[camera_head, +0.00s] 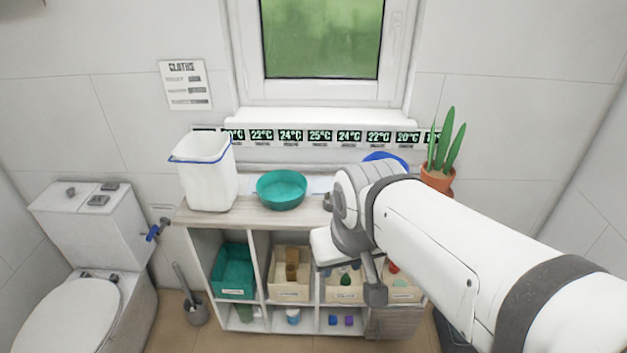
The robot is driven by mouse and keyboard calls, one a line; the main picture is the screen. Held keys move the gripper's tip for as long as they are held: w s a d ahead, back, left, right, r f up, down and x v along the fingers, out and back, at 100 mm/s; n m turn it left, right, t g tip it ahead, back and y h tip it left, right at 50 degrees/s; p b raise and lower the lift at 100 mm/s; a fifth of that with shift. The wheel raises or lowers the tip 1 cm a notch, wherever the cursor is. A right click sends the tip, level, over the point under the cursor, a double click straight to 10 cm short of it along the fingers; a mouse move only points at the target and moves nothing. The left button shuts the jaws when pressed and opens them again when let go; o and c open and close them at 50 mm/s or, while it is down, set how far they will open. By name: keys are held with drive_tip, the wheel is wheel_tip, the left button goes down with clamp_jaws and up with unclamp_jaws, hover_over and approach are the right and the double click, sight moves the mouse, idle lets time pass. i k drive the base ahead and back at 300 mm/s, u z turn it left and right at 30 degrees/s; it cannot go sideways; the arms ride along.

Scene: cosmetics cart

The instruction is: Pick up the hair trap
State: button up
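I cannot pick out the hair trap for certain; small items lie in the open boxes of the shelf unit. One box (289,294) holds brown items. The box to its right (343,296) holds dark and green items and is partly covered by my gripper (374,290). A further box (402,296) at the right holds a red and a green item. My gripper hangs in front of the right half of the shelf unit. Its fingers are too small and hidden by my arm to show whether they are open.
The shelf unit's top (250,212) bears a white bin (208,180), a teal bowl (282,190) and a blue item (386,160) partly behind my arm. A potted plant (437,178) stands right. A toilet (75,315) and brush (195,312) are left.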

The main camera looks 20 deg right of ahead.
sight(328, 204)
drive_tip(key=i, duration=0.95)
